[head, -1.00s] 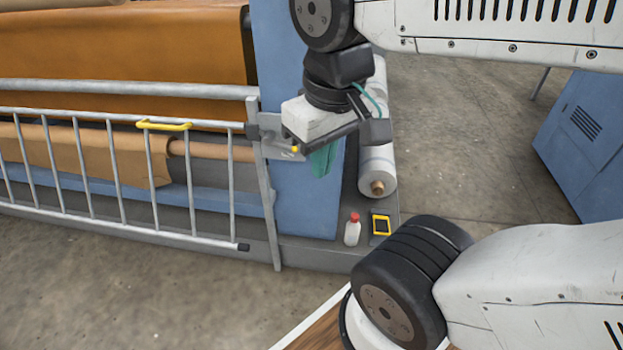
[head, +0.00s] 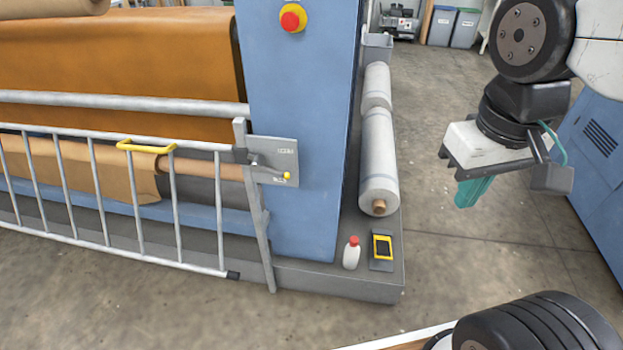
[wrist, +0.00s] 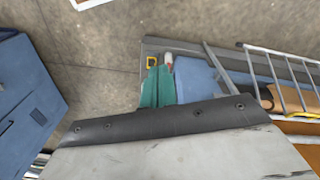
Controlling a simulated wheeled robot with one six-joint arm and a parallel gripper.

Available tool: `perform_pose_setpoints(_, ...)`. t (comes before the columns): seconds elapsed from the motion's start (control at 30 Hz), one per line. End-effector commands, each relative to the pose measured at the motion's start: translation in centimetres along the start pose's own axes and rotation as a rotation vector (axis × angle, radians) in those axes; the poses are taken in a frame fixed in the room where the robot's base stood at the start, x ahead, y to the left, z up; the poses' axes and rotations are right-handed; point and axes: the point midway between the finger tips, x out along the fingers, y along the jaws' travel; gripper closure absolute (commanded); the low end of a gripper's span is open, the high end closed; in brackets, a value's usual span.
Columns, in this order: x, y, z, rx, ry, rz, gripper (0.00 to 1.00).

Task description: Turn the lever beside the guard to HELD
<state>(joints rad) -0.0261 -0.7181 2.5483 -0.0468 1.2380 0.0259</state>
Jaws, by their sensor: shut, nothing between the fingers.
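The lever (head: 271,171) is on a grey plate (head: 286,143) fixed to the blue machine post, just right of the barred guard (head: 218,205). It points right and slightly down, its yellow knob near the lower label. The plate's small lettering is too small to read. The guard is down across the machine front, with a yellow handle (head: 145,147) on its top rail. My gripper (head: 470,193) hangs well to the right of the lever, over open floor, touching nothing. Its teal fingers (wrist: 157,86) are together and empty in the wrist view. The lever cannot be made out there.
A red stop button (head: 292,19) is high on the blue post. A white roll (head: 378,160) lies right of the post. A red-capped bottle (head: 351,254) and a yellow-black device (head: 382,248) stand on the plinth. A blue cabinet (head: 598,165) is at right.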

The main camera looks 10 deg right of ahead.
Motion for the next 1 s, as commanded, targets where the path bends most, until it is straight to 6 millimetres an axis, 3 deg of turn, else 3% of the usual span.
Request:
perform_pose_setpoints(0.17,1.6,0.2,-2.4,-0.093,-0.151,0.172,1.0)
perform_pose_setpoints(0.33,3.6,0.3,-6.5,-0.221,-0.268,0.43,1.0)
perform_pose_setpoints(0.57,6.7,-2.7,-13.1,-0.432,-0.295,0.808,1.0)
perform_pose_setpoints(0.77,10.8,-8.8,-18.5,-0.65,-0.189,1.122,1.0)
perform_pose_setpoints(0.9,14.6,-14.8,-21.0,-0.821,-0.043,1.313,1.0)
perform_pose_setpoints(1.0,17.8,-19.7,-21.9,-0.95,0.09,1.422,1.0)
